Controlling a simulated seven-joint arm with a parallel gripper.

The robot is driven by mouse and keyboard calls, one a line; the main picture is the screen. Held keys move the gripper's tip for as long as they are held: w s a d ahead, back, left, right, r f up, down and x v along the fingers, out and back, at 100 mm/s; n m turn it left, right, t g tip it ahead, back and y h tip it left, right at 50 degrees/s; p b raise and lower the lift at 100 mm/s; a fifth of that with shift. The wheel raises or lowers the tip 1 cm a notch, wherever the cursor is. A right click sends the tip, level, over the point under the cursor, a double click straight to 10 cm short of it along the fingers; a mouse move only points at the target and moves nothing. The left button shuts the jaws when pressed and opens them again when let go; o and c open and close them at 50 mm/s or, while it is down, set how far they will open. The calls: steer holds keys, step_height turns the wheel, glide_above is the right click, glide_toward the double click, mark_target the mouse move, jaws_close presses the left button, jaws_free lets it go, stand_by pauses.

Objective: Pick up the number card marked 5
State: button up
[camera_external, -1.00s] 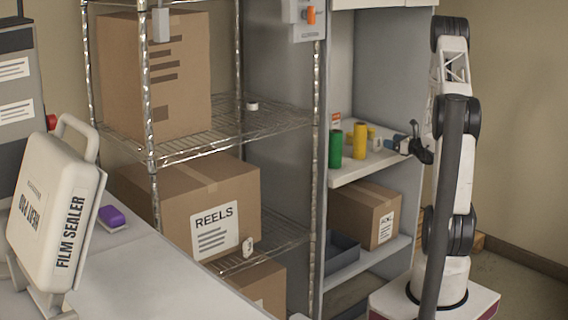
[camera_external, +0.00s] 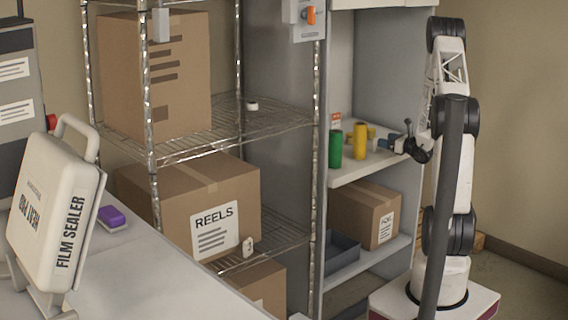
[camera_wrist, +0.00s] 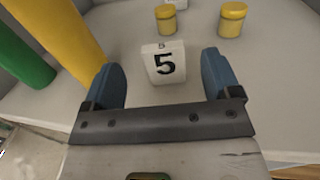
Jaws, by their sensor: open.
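The fingers are open, with a gap on each side of the card, and hold nothing. In the outside view my gripper (camera_external: 390,143) reaches in over the shelf from the right. The card is too small and covered there to make out clearly.
Two small yellow jars (camera_wrist: 232,19) (camera_wrist: 166,19) stand behind the card, with another white card (camera_wrist: 176,3) partly cut off. A carton (camera_external: 364,214) sits on the shelf below.

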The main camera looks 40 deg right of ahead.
steer(key=shift+w+a+f, duration=0.1)
steer(key=shift+w+a, duration=0.1)
steer(key=shift+w, duration=1.1)
steer(key=shift+w+a, duration=0.15)
steer(key=shift+w, duration=1.1)
steer(key=c, duration=1)
steer(key=shift+r, duration=5.05)
